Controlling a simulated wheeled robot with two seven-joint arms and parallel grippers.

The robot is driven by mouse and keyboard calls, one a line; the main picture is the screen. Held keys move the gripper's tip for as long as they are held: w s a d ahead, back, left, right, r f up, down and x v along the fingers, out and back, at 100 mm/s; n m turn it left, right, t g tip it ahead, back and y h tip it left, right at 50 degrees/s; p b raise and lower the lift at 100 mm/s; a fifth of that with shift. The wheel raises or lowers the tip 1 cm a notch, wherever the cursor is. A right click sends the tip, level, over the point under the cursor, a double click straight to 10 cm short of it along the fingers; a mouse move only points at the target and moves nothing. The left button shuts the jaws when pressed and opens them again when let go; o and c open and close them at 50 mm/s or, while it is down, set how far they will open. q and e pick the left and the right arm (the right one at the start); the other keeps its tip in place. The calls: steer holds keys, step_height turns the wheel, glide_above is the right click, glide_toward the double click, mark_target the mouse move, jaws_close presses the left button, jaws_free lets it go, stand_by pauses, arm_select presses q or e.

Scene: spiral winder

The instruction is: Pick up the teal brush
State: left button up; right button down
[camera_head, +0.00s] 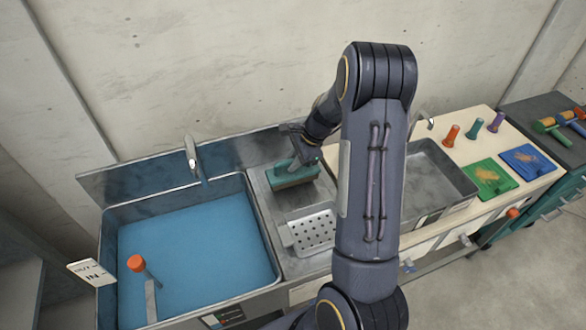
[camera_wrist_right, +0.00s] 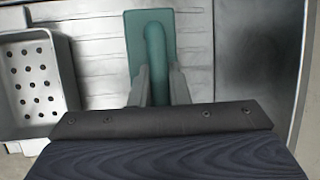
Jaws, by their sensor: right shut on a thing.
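The teal brush (camera_head: 291,174) is on the grey metal drainboard between the two basins, just above the perforated tray in the head view. In the right wrist view the brush (camera_wrist_right: 150,42) shows a flat teal block with a raised rounded handle along its middle. My right gripper (camera_head: 303,157) comes down over the brush from above. In the right wrist view the fingers of my right gripper (camera_wrist_right: 156,84) are on both sides of the handle and shut on it. I cannot tell whether the brush touches the drainboard. My left gripper is not in view.
A basin of blue water (camera_head: 195,250) lies to the left, with a tap (camera_head: 191,157) behind it. A perforated tray (camera_head: 312,229) stands close in front of the brush. My right arm hides part of the empty right basin (camera_head: 430,180). Green (camera_head: 488,177) and blue (camera_head: 527,158) boards lie farther right.

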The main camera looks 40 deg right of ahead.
steer(key=s+r+b, duration=0.1)
steer(key=s+r, duration=0.9)
steer(key=s, duration=0.4)
steer(key=shift+r+b, duration=0.35)
steer(key=shift+b, duration=0.05)
steer(key=c, duration=1.9)
jaws_free()
jaws_close()
